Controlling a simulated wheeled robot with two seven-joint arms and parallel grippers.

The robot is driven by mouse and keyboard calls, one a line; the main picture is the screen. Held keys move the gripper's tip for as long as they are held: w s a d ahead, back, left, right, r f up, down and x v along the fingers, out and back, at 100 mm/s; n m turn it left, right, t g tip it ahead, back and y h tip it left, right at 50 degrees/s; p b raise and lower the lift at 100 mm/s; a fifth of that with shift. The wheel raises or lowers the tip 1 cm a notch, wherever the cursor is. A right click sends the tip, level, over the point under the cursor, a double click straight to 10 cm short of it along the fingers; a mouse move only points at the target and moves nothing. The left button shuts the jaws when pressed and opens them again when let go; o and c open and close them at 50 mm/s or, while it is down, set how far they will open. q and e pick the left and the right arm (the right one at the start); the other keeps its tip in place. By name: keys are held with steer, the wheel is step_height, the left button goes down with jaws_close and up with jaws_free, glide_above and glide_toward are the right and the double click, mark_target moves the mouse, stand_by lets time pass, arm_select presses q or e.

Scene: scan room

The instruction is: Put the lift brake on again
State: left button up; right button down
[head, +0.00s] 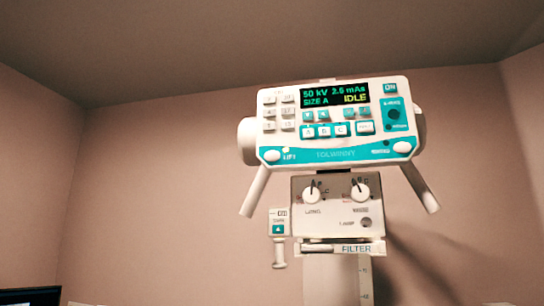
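An X-ray tube head with a white and teal control panel (334,154) hangs in the middle right of the head view. At its lower left corner is a white round knob (271,155) beside a label that seems to read LIFT. I cannot tell from its look whether the brake is on or off. A similar white knob (402,147) sits at the lower right corner, with a label too small to read. The display (334,94) reads 50 kV, 2.5 mAs, SIZE A, IDLE. Neither of my grippers is in view.
Two slanting handles (255,190) (420,188) flank the panel. Below it is a box (338,215) with two dials and a FILTER slot (345,249). A small hanging control (279,230) is at its left. A dark screen (30,297) shows at the lower left. The space left of the head is clear.

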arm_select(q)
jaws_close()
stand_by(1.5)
